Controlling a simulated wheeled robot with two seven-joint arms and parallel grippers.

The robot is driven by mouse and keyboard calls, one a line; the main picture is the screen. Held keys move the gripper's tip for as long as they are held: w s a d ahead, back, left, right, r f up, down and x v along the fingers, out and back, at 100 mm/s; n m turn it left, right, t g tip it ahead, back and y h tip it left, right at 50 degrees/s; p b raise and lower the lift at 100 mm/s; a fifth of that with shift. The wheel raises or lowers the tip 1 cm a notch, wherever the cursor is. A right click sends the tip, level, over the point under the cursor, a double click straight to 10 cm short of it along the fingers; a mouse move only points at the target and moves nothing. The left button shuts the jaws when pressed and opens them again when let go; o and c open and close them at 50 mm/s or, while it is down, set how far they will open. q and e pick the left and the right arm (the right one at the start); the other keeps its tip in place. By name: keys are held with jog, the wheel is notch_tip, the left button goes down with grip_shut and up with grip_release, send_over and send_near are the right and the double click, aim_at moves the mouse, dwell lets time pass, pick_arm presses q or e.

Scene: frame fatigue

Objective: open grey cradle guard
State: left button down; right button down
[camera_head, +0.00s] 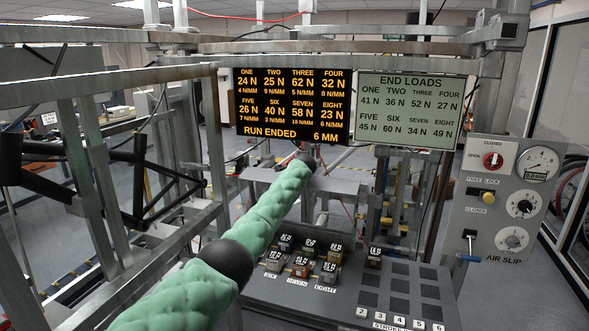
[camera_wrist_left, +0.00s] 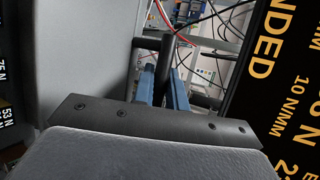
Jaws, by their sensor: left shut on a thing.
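My left gripper shows in the left wrist view (camera_wrist_left: 164,82), its two blue fingers closed around a dark bar (camera_wrist_left: 167,55). This bar meets a dark crosspiece, and looks like a handle. In the head view my green padded left arm reaches up from the bottom to just below the black display, and its fingers are hidden behind the dark wrist end. A flat grey bar (camera_head: 345,186) runs across the rig beside the wrist. I cannot tell whether it is the cradle guard, or how far the guard is open. My right gripper is not in view.
The black "RUN ENDED" display (camera_head: 293,105) and pale "END LOADS" board (camera_head: 409,110) hang close above the wrist. A console (camera_head: 400,287) with several small labelled blocks is below. A grey control panel (camera_head: 503,195) stands at right. Metal frame posts (camera_head: 92,190) crowd the left.

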pick_arm(q)
jog(key=shift+w+d+r, duration=0.2)
jog(key=shift+w, duration=0.4)
jog(key=shift+g, duration=0.3)
